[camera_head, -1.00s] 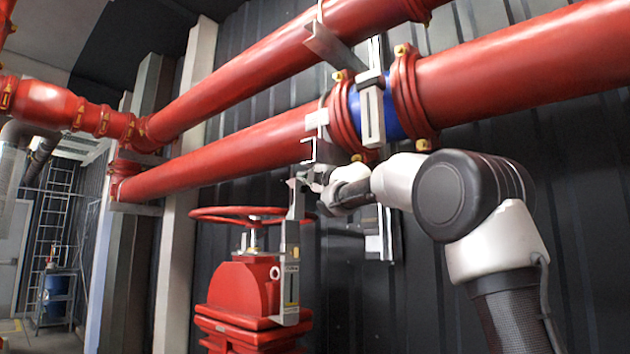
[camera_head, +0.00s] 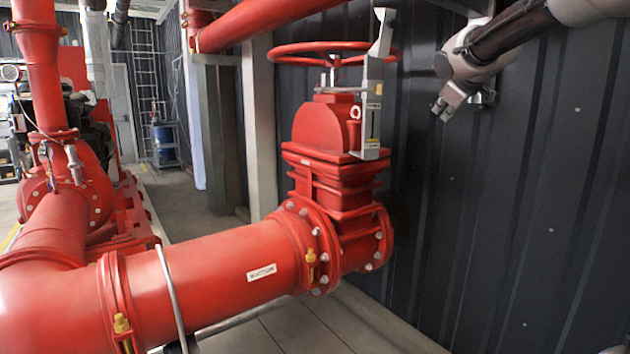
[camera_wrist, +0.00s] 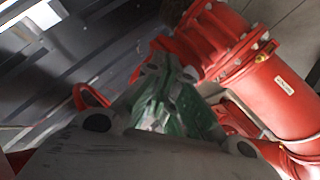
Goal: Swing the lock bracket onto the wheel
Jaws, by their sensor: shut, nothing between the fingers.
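The red handwheel (camera_head: 290,52) sits on top of the red gate valve (camera_head: 325,130) in the head view. The grey lock bracket (camera_head: 373,100) stands upright at the valve's right side. Its angled upper end rises past the wheel's right rim and overlaps it in the picture. I cannot tell whether it touches the rim. My gripper (camera_head: 442,106) is shut and empty, to the right of the bracket and apart from it, in front of the dark wall. The wrist view is tilted and partly blurred. It shows the valve's red flange (camera_wrist: 222,42); the bracket is not clear there.
A large red pipe (camera_head: 210,270) with bolted flanges runs from the valve to the lower left. A red pipe (camera_head: 260,22) crosses above, and a light post (camera_head: 258,130) stands behind the valve. The ribbed dark wall (camera_head: 520,220) closes the right side. Bare floor shows below.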

